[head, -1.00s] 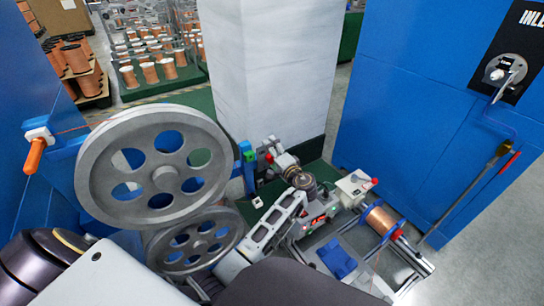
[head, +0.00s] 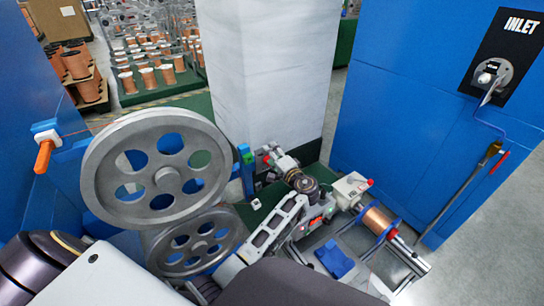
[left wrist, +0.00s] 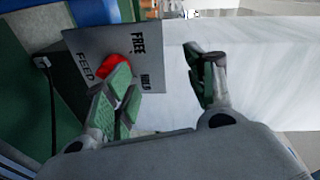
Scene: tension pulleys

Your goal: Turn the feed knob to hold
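The feed knob (left wrist: 111,65) is red and sits on a grey panel (left wrist: 88,48) marked FEED, FREE and HOLD, in the left wrist view. One finger of my left gripper (left wrist: 165,85) covers part of the knob; I cannot tell whether it touches. The other finger stands well apart to the right, in front of the white pillar. The gripper is open with nothing between its fingers. The knob's pointing direction is hidden. In the head view my left arm reaches to the pillar's foot, with its gripper (head: 270,157) small beside a blue post. My right gripper is not seen.
Large grey pulleys (head: 158,168) stand left of the arm. A white pillar (head: 265,80) rises behind the gripper. A copper spool (head: 378,222) and a box with a red button (head: 350,187) are to the right. A blue INLET cabinet (head: 420,120) stands at the right.

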